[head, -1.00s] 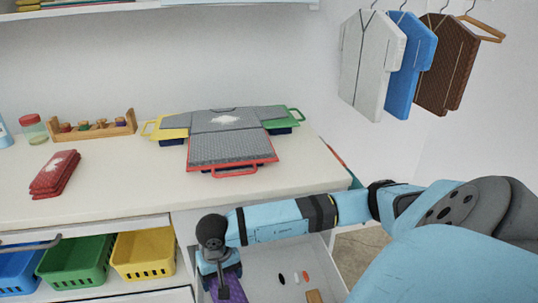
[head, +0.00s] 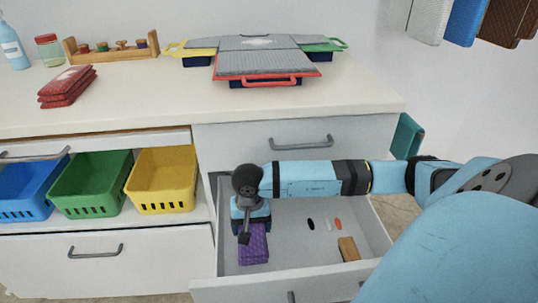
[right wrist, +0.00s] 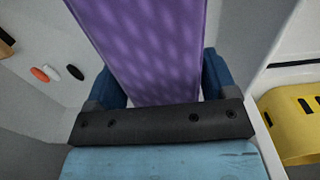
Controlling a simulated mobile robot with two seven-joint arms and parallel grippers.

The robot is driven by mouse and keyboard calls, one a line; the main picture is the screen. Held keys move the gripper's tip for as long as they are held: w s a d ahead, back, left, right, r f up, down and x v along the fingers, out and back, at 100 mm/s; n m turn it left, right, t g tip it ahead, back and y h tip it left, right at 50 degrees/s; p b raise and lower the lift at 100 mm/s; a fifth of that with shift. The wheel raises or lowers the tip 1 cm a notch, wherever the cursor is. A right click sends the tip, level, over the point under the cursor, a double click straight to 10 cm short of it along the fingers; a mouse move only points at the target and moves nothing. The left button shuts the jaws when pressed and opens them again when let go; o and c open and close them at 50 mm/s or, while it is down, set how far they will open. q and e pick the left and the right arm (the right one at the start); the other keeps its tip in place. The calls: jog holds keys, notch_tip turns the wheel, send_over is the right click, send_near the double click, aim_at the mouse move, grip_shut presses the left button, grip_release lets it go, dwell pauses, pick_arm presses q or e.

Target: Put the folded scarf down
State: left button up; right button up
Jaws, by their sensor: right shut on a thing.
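The folded scarf (head: 254,245) is purple with a lighter pattern and is at the left side of the open drawer (head: 290,262). My right gripper (head: 250,222) points down into the drawer and is shut on the scarf, covering its far end. In the right wrist view the scarf (right wrist: 150,45) runs between the blue fingers (right wrist: 160,88). I cannot tell whether the scarf touches the drawer floor. My left gripper is not in view.
A black oval (head: 311,224), an orange-red oval (head: 338,224) and a brown block (head: 348,249) lie in the drawer, right of the scarf. Yellow (head: 163,182), green (head: 90,185) and blue (head: 30,192) baskets stand left. A red folded cloth (head: 68,86) lies on the counter.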

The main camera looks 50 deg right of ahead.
notch_tip(320, 180, down, 8)
jog(key=b, duration=0.2)
jog(key=shift+r+b, duration=0.1)
jog(key=shift+b, duration=0.3)
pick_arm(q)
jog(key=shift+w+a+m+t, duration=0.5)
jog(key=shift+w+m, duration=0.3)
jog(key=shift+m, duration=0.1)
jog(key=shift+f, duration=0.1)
pick_arm(e)
jog(key=shift+f, duration=0.25)
jog(key=o, duration=0.9)
jog(key=shift+r, duration=0.1)
